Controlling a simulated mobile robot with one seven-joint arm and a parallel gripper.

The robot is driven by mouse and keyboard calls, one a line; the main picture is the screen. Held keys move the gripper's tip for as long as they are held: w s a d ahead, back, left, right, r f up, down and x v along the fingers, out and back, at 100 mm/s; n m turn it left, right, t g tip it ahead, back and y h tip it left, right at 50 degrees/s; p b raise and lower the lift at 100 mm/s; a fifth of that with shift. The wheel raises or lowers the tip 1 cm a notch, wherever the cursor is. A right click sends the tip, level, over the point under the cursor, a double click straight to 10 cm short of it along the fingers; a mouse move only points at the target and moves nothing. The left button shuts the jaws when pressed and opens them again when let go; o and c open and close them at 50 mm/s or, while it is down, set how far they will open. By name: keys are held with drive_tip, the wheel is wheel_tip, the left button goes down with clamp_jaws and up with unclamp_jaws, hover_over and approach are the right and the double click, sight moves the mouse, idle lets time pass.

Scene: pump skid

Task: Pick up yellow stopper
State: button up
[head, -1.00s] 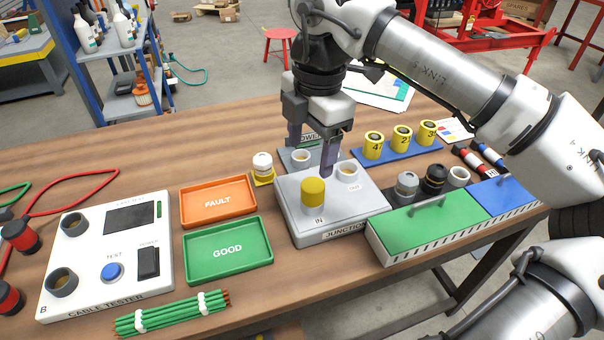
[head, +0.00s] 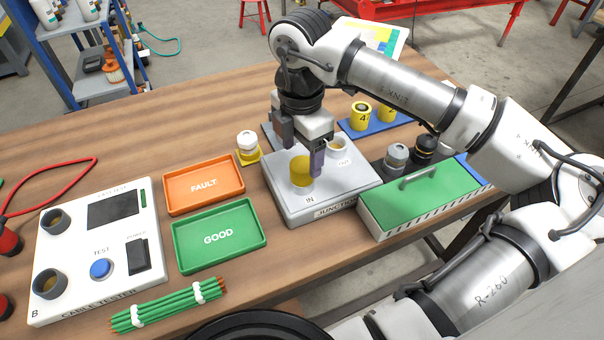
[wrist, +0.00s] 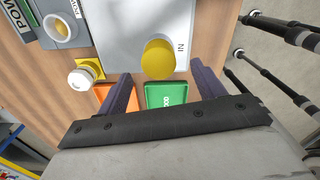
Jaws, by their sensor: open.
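The yellow stopper (head: 301,173) stands upright at the IN position of the grey junction box (head: 325,207). It also shows in the wrist view (wrist: 158,60) as a round yellow top. My gripper (head: 303,152) is open and points down over the box, its fingers close to the stopper's top. In the wrist view my gripper's fingers (wrist: 165,88) are wide apart, and the stopper appears between their lines, slightly beyond the tips. Nothing is held. Whether a finger touches the stopper cannot be told.
An open OUT socket (head: 337,144) is beside the stopper. A white-capped piece (head: 247,142) stands left of the box. The orange FAULT tray (head: 204,188), green GOOD tray (head: 218,237) and cable tester (head: 95,250) lie left. A green-lidded case (head: 420,195) is right.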

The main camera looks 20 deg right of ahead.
sight(302, 162)
drive_tip(key=shift+d+f+p, duration=0.1)
drive_tip(key=shift+f+p, duration=0.5)
drive_tip(key=shift+f, duration=1.65)
drive_tip(key=c, duration=1.2)
drive_tip(key=shift+w+r, duration=0.1)
drive_tip(key=shift+r, duration=0.05)
wheel_tip(302, 162, up, 10)
drive_tip(key=shift+f+b, duration=0.1)
drive_tip(key=shift+b, duration=0.8)
